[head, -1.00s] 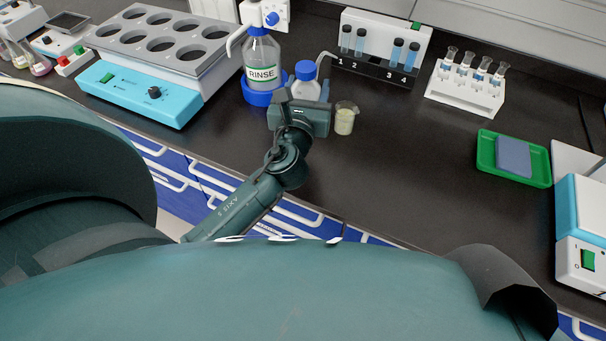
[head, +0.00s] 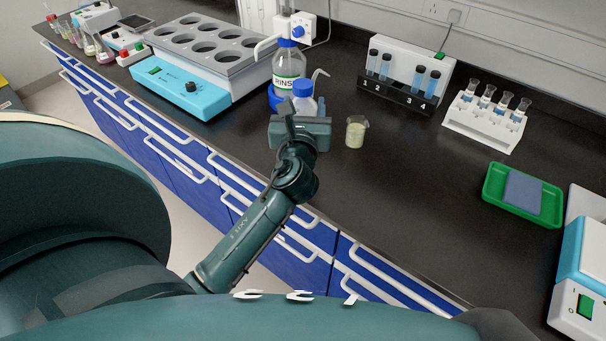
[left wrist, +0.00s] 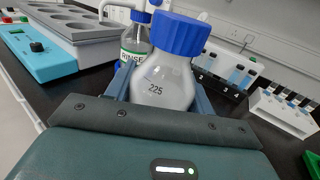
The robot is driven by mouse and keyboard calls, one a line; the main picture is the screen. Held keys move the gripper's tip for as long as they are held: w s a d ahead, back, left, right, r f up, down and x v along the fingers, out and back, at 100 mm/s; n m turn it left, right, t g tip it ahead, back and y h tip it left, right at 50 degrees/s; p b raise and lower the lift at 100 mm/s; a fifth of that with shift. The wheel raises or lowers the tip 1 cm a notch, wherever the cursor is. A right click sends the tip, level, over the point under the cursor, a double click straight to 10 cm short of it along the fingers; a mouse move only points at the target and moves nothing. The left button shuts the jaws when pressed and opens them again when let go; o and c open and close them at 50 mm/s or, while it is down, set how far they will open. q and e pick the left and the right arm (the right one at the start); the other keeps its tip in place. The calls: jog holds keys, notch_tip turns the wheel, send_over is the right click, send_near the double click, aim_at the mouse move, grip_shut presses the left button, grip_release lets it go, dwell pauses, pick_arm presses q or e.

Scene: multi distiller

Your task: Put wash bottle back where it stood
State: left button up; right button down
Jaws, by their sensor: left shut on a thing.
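The wash bottle (head: 304,101) is a small white bottle with a blue cap and a thin bent spout. In the left wrist view the bottle (left wrist: 162,85) shows the mark 225 and stands roughly upright. My left gripper (head: 303,114) is shut on it, with one finger on each side. The gripper body hides the bottle's lower part, so I cannot tell whether its base touches the bench. It is in front of the RINSE bottle (head: 289,65) and left of a small beaker (head: 356,133). My right gripper is out of view.
The RINSE bottle sits in a blue holder close behind. A water bath (head: 205,50) stands left, a numbered vial rack (head: 397,94) and a white tube rack (head: 478,124) right. A green tray (head: 494,190) lies farther right. The bench between beaker and tray is clear.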

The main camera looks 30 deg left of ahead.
pick_arm(q)
jog(key=shift+f, duration=0.4)
notch_tip(320, 180, down, 9)
jog(key=b, duration=0.3)
jog(key=shift+r+b, duration=0.2)
jog(key=shift+b, duration=0.1)
jog(key=shift+f, duration=0.3)
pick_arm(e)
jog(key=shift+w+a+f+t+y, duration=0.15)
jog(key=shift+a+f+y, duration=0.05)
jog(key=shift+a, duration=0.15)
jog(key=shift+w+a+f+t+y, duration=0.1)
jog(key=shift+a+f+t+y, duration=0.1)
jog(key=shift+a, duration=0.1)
pick_arm(q)
jog(key=shift+f, duration=0.1)
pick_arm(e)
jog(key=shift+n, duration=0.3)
pick_arm(q)
jog(key=shift+f, duration=0.15)
jog(key=o, duration=0.8)
jog(key=shift+c, duration=0.2)
